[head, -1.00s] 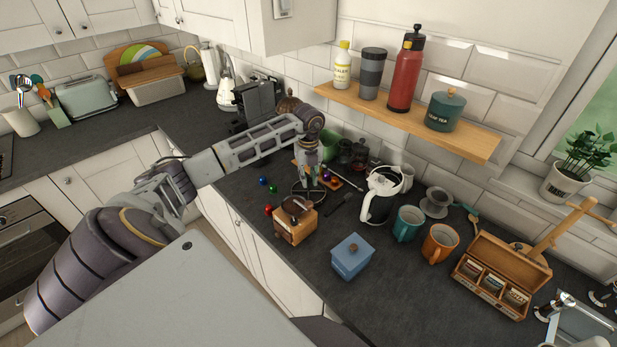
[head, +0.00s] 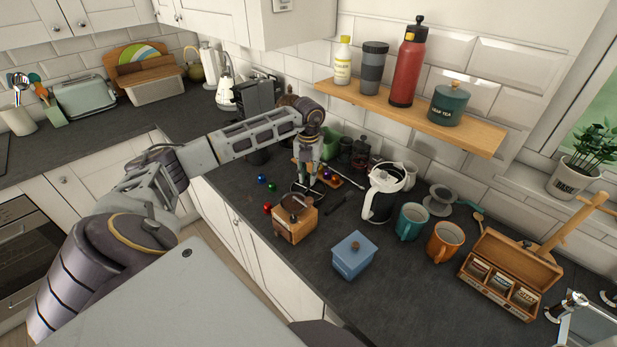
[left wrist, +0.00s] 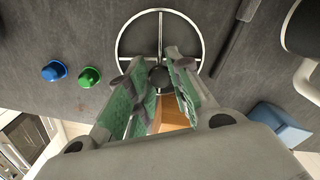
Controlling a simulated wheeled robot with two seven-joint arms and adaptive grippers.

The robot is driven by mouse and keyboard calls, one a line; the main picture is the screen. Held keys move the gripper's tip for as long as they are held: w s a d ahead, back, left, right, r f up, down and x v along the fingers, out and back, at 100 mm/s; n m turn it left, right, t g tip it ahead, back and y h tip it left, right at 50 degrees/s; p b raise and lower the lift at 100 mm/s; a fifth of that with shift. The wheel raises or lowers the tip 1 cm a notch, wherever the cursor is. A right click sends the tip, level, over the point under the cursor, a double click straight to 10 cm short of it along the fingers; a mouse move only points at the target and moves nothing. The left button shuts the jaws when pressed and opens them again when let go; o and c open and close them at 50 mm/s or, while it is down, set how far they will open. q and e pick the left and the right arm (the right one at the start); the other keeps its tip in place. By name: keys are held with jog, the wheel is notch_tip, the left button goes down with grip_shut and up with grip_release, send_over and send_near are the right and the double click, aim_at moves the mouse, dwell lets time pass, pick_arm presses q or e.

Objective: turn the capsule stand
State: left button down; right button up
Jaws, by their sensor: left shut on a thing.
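The capsule stand (head: 297,194) is a wire stand with a round ring base on the worktop, behind the wooden grinder. In the left wrist view its ring and crossed spokes (left wrist: 203,40) show around a dark central knob (left wrist: 159,76). My left gripper (head: 305,181) reaches down over the stand from above. Its green-padded fingers (left wrist: 162,88) are shut on the stand at the knob; the fingers partly hide the stand's middle. A blue capsule (head: 262,179), a green capsule (head: 272,187) and a red capsule (head: 267,207) lie left of the stand. My right gripper is not in view.
A wooden grinder (head: 293,222) stands close in front of the stand, and a blue box (head: 353,257) nearer the edge.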

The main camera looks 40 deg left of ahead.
pick_arm(q)
jog(key=m+b, duration=0.1)
jog(key=m, duration=0.2)
jog(key=m+b, duration=0.1)
jog(key=m, duration=0.2)
jog(key=shift+f, duration=0.1)
jog(key=shift+m+b, duration=0.75)
jog(key=shift+m, duration=1.85)
jog(key=c, duration=1.3)
grip_release()
jog(key=shift+o, duration=0.2)
jog(key=shift+r, duration=0.2)
notch_tip(320, 180, up, 12)
